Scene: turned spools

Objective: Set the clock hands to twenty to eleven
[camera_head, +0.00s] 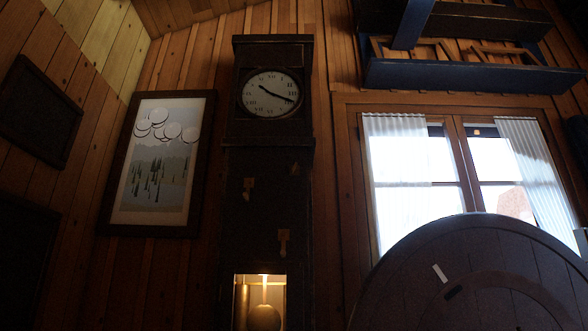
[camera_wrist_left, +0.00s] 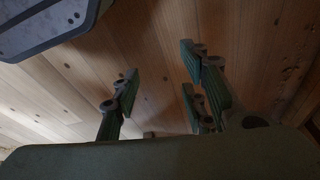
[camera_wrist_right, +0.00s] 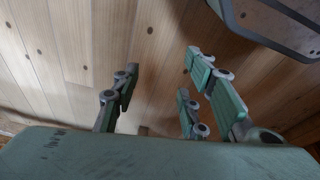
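The clock face (camera_head: 256,102) is white and round with dark numerals, high in a tall dark longcase clock (camera_head: 268,190). Two dark hands show on the dial: a longer one points to the lower right, near IIII, and a shorter-looking one points to the upper left. Fine detail of the hands is too small to tell. My left gripper (camera_wrist_left: 160,88) is open and empty in the left wrist view, over wooden planks. My right gripper (camera_wrist_right: 160,90) is open and empty in the right wrist view, also over planks. Neither gripper shows in the head view.
A lit opening low in the clock shows a pendulum (camera_head: 264,317). A framed picture (camera_head: 158,165) hangs left of the clock. At right are a curtained window (camera_head: 412,160), a blue shelf (camera_head: 470,77) and a large dark round wooden disc (camera_head: 470,250) in the foreground.

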